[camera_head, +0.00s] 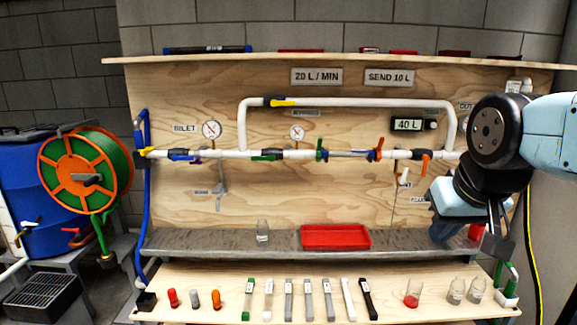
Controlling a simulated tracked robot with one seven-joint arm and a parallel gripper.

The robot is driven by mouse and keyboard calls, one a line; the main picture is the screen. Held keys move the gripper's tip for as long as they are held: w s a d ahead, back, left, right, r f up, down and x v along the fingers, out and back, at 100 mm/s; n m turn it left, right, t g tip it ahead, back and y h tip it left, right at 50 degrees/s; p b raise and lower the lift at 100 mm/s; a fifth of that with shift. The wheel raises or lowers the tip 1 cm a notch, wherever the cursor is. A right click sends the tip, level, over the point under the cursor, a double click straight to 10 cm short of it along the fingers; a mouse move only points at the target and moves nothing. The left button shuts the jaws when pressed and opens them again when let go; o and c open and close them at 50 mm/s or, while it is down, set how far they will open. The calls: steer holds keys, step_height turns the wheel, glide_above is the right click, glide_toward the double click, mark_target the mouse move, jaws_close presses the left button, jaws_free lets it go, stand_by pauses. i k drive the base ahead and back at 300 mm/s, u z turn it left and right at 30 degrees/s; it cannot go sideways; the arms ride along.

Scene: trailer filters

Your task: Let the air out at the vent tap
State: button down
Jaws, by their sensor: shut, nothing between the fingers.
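A white pipe line (330,154) runs across the wooden panel with several coloured handles. A small white tap (404,178) hangs below the line at right, with a small label (417,199) beside it that is too small to read surely. A grey tap-like fitting (219,192) hangs below the line at left, by another small label (201,192). I cannot tell for certain which of these is the vent tap. My gripper (497,243) is shut and empty, pointing down at the right end of the bench, right of the white tap and lower, clear of it.
A grey shelf (200,241) holds a glass bottle (263,232) and a red tray (336,237). The lower board carries several filters, bottles and small coloured parts. A hose reel (86,171) and blue barrel (25,245) stand at left. My arm hides the panel's right end.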

mark_target(402, 179)
steer(key=z, duration=0.05)
steer(key=k, duration=0.5)
steer(key=u, duration=0.75)
steer(key=i, duration=1.35)
steer(key=z, duration=0.55)
steer(key=k, duration=1.1)
steer(key=z, duration=0.9)
steer(key=i, duration=1.1)
steer(key=u, duration=0.3)
